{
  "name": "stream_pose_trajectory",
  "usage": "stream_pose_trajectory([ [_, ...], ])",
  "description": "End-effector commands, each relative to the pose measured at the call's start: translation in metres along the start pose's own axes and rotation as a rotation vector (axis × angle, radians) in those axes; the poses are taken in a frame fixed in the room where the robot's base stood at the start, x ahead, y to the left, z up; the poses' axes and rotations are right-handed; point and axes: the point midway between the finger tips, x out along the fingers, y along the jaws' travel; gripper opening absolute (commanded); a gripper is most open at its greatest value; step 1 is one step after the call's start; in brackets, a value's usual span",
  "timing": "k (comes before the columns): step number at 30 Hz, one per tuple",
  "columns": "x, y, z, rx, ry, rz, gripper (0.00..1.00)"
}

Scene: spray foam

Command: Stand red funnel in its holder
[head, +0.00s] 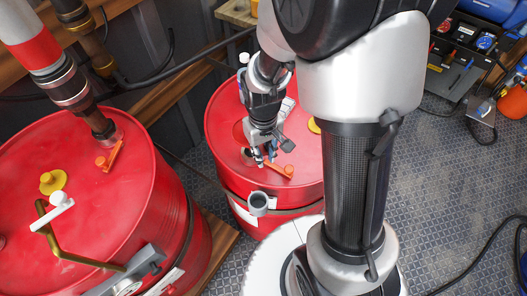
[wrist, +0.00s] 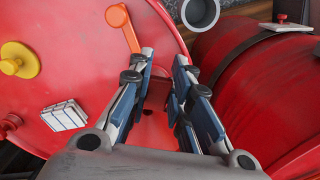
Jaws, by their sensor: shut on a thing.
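My gripper (head: 264,155) is low over the top of the middle red drum in the head view. In the wrist view its two fingers (wrist: 164,65) stand some way apart and are shut on the red funnel (wrist: 150,126), which shows dark red between them. Red on red makes its outline hard to read, and the fingers hide part of it. The holder, an empty grey ring (head: 258,204), is fixed at the drum's near side, below and apart from my gripper. It also shows at the top of the wrist view (wrist: 200,13).
The middle drum (head: 222,115) bears an orange lever (head: 281,169), a yellow cap (head: 314,126) and a pale label. A second red drum (head: 90,215) stands at left with a pipe, a brass tap and a yellow cap. Open patterned floor (head: 450,190) lies at right.

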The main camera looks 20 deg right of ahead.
Motion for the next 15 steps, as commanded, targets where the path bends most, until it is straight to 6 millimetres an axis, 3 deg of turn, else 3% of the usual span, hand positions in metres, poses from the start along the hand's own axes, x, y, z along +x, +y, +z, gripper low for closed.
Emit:
stream_pose_trajectory([
  [15,0.0045,0.0,0.0,0.0,0.0,0.0,0.0],
])
